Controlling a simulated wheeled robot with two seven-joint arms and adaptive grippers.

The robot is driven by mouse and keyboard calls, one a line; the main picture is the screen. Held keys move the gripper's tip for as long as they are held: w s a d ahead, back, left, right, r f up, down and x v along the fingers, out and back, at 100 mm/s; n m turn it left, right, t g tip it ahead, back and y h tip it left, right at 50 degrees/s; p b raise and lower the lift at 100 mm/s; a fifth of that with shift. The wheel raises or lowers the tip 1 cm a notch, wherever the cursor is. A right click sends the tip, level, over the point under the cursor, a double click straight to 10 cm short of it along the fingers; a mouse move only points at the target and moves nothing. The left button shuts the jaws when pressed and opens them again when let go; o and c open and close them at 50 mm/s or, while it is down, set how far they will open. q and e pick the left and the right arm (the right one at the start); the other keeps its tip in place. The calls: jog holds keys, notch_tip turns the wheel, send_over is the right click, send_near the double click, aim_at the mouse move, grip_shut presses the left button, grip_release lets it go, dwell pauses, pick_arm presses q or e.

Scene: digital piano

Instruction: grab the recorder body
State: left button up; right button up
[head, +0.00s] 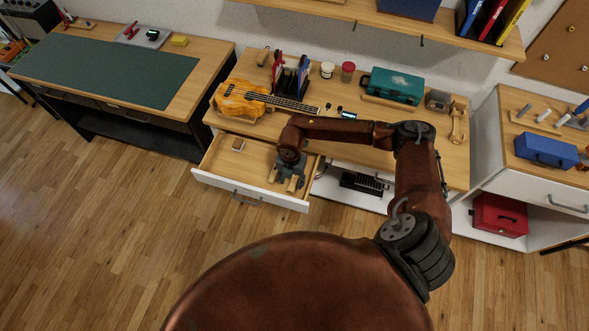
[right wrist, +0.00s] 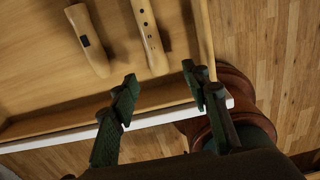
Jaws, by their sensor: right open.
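The recorder body (right wrist: 148,38), a pale wooden tube with dark finger holes, lies in the open drawer (head: 225,172) in the right wrist view. Beside it on the left lies a second pale wooden piece (right wrist: 86,40) with a dark square window, apart from it. My right gripper (right wrist: 160,78) is open and empty, its fingers short of the near end of the recorder body and on either side of its line. In the head view the right gripper (head: 289,168) is over the right part of the drawer and partly hides the pieces. My left gripper is not in view.
The drawer front (head: 250,197) and side walls bound the space around the pieces. A ukulele-like instrument (head: 243,98) and a teal case (head: 392,86) stand on the desk above. The drawer's left part is mostly clear.

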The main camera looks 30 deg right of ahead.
aim_at(291, 189)
jog(key=shift+a+f, duration=0.25)
jog(key=shift+f, duration=1)
notch_tip(291, 189, down, 4)
jog(key=shift+s+r+b, duration=0.1)
jog(key=shift+r+b, duration=0.15)
jog(key=shift+b, duration=0.2)
jog(key=shift+f, duration=0.1)
jog(key=c, duration=0.8)
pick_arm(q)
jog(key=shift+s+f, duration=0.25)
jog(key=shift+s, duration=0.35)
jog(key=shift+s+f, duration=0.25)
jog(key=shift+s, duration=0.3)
pick_arm(e)
grip_shut()
